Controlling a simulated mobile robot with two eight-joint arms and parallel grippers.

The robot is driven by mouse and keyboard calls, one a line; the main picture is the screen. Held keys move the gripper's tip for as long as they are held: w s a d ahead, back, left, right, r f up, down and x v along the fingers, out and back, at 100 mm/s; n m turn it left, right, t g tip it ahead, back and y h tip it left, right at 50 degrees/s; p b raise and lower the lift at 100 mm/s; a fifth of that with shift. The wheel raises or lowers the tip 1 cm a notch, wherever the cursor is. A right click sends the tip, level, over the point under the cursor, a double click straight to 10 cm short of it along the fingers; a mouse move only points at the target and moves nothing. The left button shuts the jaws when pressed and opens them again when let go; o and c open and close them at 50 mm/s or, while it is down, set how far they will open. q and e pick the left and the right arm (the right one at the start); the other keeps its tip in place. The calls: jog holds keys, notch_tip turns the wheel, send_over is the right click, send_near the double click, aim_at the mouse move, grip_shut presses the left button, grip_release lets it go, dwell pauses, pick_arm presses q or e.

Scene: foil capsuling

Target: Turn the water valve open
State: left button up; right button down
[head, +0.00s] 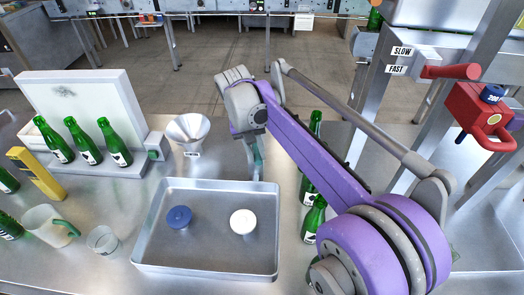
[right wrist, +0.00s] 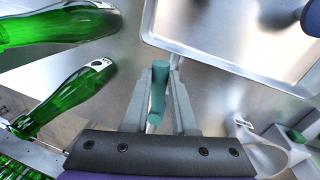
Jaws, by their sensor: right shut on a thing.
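A teal handle (right wrist: 158,88) on a thin pale metal stem, which looks like the water valve's lever, stands between the grey fingers of my right gripper (right wrist: 160,100) in the right wrist view. The fingers are shut on it. In the head view my right gripper (head: 257,170) points down just behind the tray's back right corner, and a bit of teal (head: 258,158) shows there. My arm hides much of the surroundings, and the valve body cannot be made out. My left gripper is not in view.
Green bottles (head: 313,220) stand right of the gripper. A funnel (head: 188,130) and a box with a teal knob (head: 155,146) are at left. A red lever (head: 450,72) is at right.

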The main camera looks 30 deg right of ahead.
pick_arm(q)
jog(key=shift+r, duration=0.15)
pick_arm(e)
jog(key=shift+w+a+m, duration=0.35)
jog(key=shift+a+m, duration=0.15)
jog(key=shift+m, duration=0.4)
jog(key=c, duration=0.7)
grip_release()
jog(key=shift+r, duration=0.1)
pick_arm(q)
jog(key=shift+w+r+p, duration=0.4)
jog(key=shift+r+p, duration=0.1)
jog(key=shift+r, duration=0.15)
pick_arm(e)
jog(key=r, duration=0.3)
jog(key=w+a+r, duration=0.1)
jog(key=r, duration=0.6)
jog(key=shift+w+a+r, duration=0.15)
jog(key=shift+a+r, duration=0.05)
jog(key=shift+a, duration=0.2)
